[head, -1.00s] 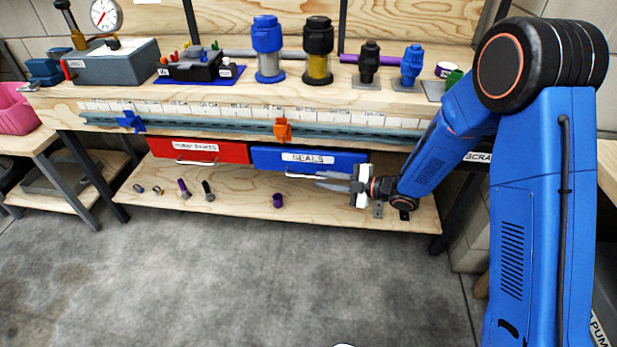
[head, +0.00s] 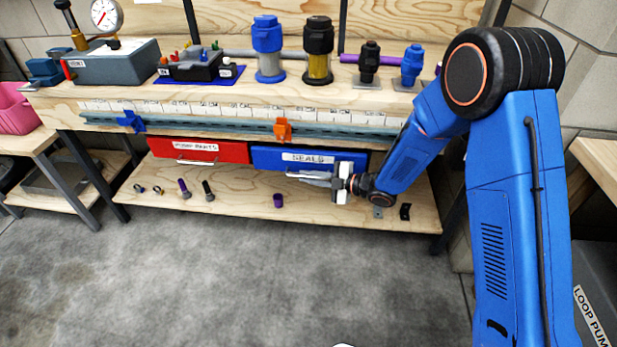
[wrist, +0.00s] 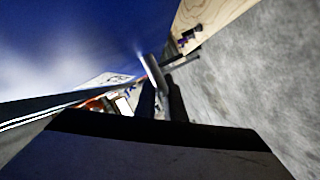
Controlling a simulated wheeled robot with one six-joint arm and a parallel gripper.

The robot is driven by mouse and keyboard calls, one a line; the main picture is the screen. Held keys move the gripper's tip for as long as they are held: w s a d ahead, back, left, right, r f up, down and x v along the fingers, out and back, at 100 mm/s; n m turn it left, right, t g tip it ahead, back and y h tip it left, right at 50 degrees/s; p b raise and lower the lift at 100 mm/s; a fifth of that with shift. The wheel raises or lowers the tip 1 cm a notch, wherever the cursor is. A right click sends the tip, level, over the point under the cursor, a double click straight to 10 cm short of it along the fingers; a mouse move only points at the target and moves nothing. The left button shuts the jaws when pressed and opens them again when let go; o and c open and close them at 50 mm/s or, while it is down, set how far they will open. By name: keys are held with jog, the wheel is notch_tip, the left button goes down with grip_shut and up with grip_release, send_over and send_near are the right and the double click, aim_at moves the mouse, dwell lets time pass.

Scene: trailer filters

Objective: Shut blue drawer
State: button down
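The blue drawer (head: 275,158), labelled SEALS, hangs under the workbench. Its front stands slightly forward of the red drawer beside it. Its pale bar handle (head: 296,176) is partly hidden by my gripper (head: 312,179), which lies across the drawer's lower right front. In the wrist view, the drawer's blue front (wrist: 75,50) fills the upper left. My two dark fingers (wrist: 163,100) show a narrow gap between them, with their tips near a silver bar (wrist: 154,74), apparently the handle. Whether they touch it is unclear.
The red drawer (head: 215,151) hangs just left. Below is a wooden shelf (head: 240,197) with a purple cylinder (head: 278,200), dark bolts (head: 208,190) and small rings. A dark bench leg (head: 452,215) stands to the right. The floor in front (head: 230,270) is clear.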

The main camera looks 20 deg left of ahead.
jog(key=shift+w+a, duration=0.25)
jog(key=shift+w, duration=0.95)
jog(key=c, duration=2.1)
grip_release()
jog(key=v, duration=1.7)
jog(key=shift+d+r, duration=0.15)
jog(key=shift+r, duration=0.05)
